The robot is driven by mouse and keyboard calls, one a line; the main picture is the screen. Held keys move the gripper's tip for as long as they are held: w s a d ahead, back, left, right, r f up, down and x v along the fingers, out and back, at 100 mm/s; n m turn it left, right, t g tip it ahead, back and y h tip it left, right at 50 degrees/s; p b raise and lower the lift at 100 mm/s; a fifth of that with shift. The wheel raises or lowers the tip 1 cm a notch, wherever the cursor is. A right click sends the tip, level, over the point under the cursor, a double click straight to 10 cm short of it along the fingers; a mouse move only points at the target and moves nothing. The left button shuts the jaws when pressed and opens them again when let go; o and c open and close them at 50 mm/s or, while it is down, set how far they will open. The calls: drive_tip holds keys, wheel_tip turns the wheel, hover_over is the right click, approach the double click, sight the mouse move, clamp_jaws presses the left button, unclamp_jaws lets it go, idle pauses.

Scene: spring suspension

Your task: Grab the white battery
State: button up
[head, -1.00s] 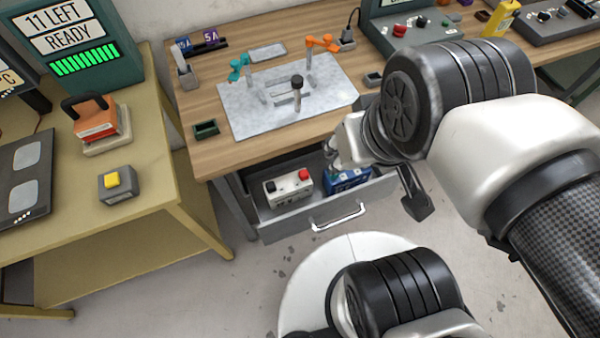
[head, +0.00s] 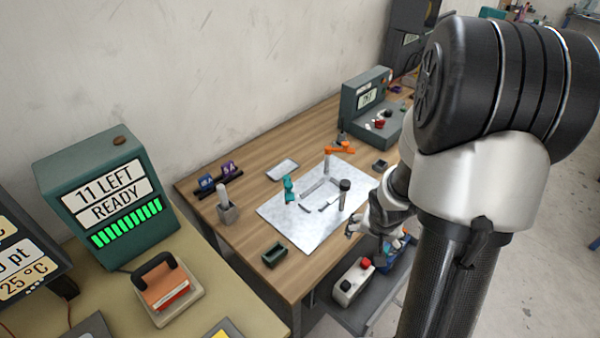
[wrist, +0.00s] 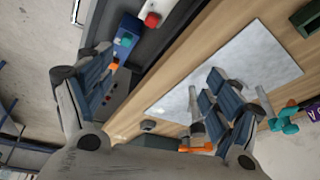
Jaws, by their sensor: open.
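The white battery (head: 352,282) has a red and a black terminal and lies in the open drawer (head: 331,312) under the wooden bench. In the wrist view its end with the red terminal shows at the top (wrist: 158,12). A blue battery (head: 388,258) lies in the drawer to its right, partly hidden by my gripper in the head view. My gripper (wrist: 152,98) is open and empty. In the head view it (head: 372,229) hangs near the bench's front edge, above the drawer. I see no contact with the white battery.
The wooden bench (head: 230,250) carries a grey plate (head: 275,212) with orange and teal clamps and a black-topped post. A dark green tray (head: 274,255) sits near the front edge. A yellowish table (head: 215,290) with a green display box (head: 105,195) stands at left.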

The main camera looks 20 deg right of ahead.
wheel_tip(320, 180, down, 7)
drive_tip(key=s+d+m+y+p, duration=0.1)
drive_tip(key=s+d+m, duration=0.1)
drive_tip(key=m+y, duration=0.1)
drive_tip(key=m, duration=0.1)
approach(356, 278)
drive_tip(key=shift+t, duration=0.3)
drive_tip(key=f+b, duration=0.4)
drive_tip(key=shift+w+d, duration=0.1)
drive_tip(key=shift+d, duration=0.2)
drive_tip(key=shift+w+a+b+x, duration=0.15)
drive_tip(key=shift+b+x, duration=0.55)
drive_tip(key=shift+x, duration=0.8)
drive_tip(key=shift+w+a+b+x, duration=0.1)
drive_tip(key=shift+b+x, duration=0.55)
drive_tip(key=shift+x, duration=0.85)
drive_tip(key=shift+r, duration=0.2)
drive_tip(key=shift+s, duration=0.1)
clamp_jaws()
